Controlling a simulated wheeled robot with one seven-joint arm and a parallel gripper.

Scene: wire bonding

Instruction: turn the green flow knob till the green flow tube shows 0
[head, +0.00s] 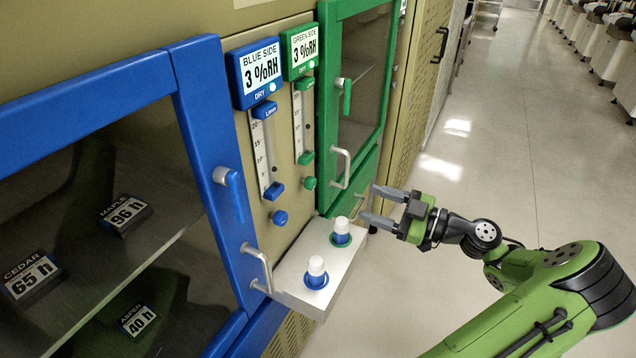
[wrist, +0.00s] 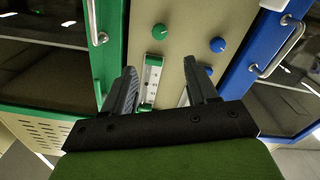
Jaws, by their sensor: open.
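The round green flow knob (head: 309,183) is on the tan panel, just below the green flow tube (head: 303,120). The tube is a pale upright scale with green end pieces; its reading is too small to make out. My gripper (head: 369,203) is open and empty, in front of the panel and to the right of the green knob, apart from it. In the wrist view the green knob (wrist: 159,31) lies beyond my fingertips (wrist: 160,69), roughly between them in the picture. The green tube (wrist: 152,80) shows between the fingers, beside the left one.
The blue knob (head: 280,218) and blue flow tube (head: 262,152) are to the left. A silver shelf (head: 293,270) with two white-capped bottles juts out below. The floor to the right is open.

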